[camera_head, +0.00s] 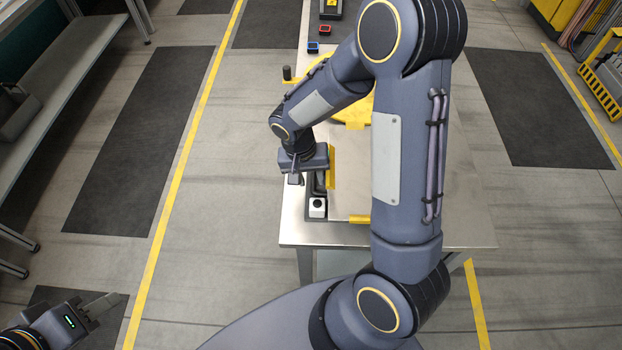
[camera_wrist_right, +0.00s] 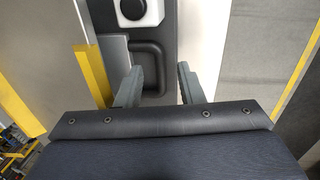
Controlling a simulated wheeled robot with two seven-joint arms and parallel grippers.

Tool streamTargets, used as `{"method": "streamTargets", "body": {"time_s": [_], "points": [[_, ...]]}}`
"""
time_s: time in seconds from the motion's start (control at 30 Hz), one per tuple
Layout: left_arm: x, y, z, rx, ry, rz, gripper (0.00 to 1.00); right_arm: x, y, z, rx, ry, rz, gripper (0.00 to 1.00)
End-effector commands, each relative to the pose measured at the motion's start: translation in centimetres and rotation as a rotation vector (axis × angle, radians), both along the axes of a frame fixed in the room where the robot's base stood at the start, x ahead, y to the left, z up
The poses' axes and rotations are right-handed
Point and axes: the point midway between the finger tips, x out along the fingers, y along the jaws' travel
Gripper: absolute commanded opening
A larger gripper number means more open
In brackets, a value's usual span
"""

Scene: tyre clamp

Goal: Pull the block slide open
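In the wrist view a dark grey handle-like part with a rounded inner edge (camera_wrist_right: 150,54) lies under my right gripper (camera_wrist_right: 158,76). Its two fingers are apart, with part of the dark piece showing between them; I cannot tell whether they touch it. I cannot tell for sure which part is the block slide. In the head view my right gripper (camera_head: 307,181) points down over the left edge of the table, next to a yellow upright strip (camera_head: 332,166). My left gripper (camera_head: 103,305) is low at the left, away from the table; its finger gap is unclear.
A white box with a black knob (camera_head: 317,207) stands just in front of my right gripper. A yellow fixture (camera_head: 357,112) on the metal table (camera_head: 462,205) is partly hidden by my right arm. Small red (camera_head: 325,29) and blue (camera_head: 313,47) items lie at the back.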

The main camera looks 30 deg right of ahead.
Motion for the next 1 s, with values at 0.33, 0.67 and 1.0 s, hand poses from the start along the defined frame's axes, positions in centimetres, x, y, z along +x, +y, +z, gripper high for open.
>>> {"method": "streamTargets", "body": {"time_s": [0.33, 0.67, 1.0], "points": [[0.0, 0.0, 0.1, 0.0, 0.0, 0.0, 0.36, -0.2, -0.3, -1.8, 0.001, 0.0, 0.001, 0.34], [0.0, 0.0, 0.1, 0.0, 0.0, 0.0, 0.36, -0.2, -0.3, -1.8, 0.001, 0.0, 0.001, 0.08], [0.0, 0.0, 0.1, 0.0, 0.0, 0.0, 0.36, -0.1, -0.2, -1.8, 0.001, 0.0, 0.001, 0.0]]}}
